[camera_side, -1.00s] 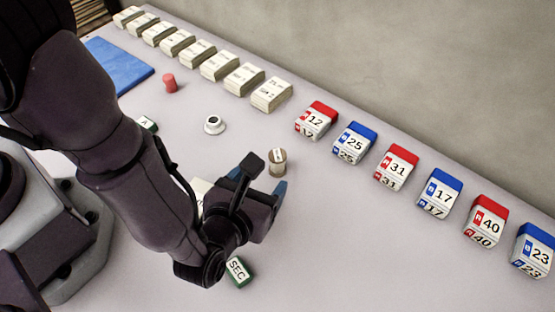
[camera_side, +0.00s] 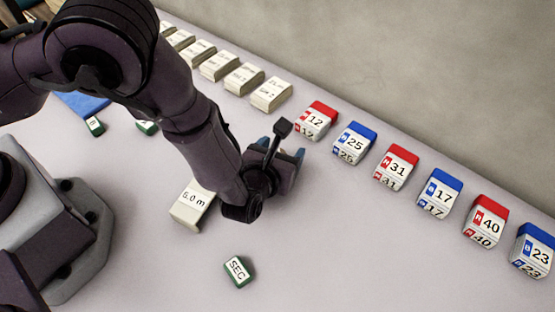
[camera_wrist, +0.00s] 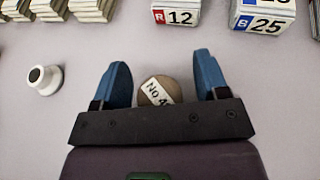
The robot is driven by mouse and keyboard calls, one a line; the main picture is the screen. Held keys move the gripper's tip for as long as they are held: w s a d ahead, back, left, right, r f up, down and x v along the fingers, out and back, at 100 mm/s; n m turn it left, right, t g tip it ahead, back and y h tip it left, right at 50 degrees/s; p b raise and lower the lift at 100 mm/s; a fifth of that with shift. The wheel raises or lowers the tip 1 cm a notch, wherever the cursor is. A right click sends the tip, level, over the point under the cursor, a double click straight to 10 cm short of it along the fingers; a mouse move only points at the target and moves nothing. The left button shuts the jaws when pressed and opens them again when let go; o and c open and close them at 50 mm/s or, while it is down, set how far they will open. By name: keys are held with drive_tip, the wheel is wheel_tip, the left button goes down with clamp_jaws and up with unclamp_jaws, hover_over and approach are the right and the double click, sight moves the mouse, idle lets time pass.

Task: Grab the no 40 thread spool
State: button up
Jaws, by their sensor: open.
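The thread spool (camera_wrist: 158,91) is tan with a white label that reads "No 4", the rest of the label being cut off. In the wrist view it lies between the two blue fingers of my open gripper (camera_wrist: 160,82), with a gap to each finger. Its lower part is hidden behind the dark gripper body. In the side view my gripper (camera_side: 283,152) is over the table left of the number blocks, and the spool is hidden behind it.
Red and blue number blocks stand in a row along the wall, the 12 block (camera_side: 316,121) nearest. Several cream blocks (camera_side: 270,95) continue that row. A "5.0 m" block (camera_side: 192,206) and a green "SEC" block (camera_side: 238,271) lie in front.

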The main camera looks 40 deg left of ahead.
drive_tip(key=shift+c, duration=0.4)
drive_tip(key=c, duration=0.9)
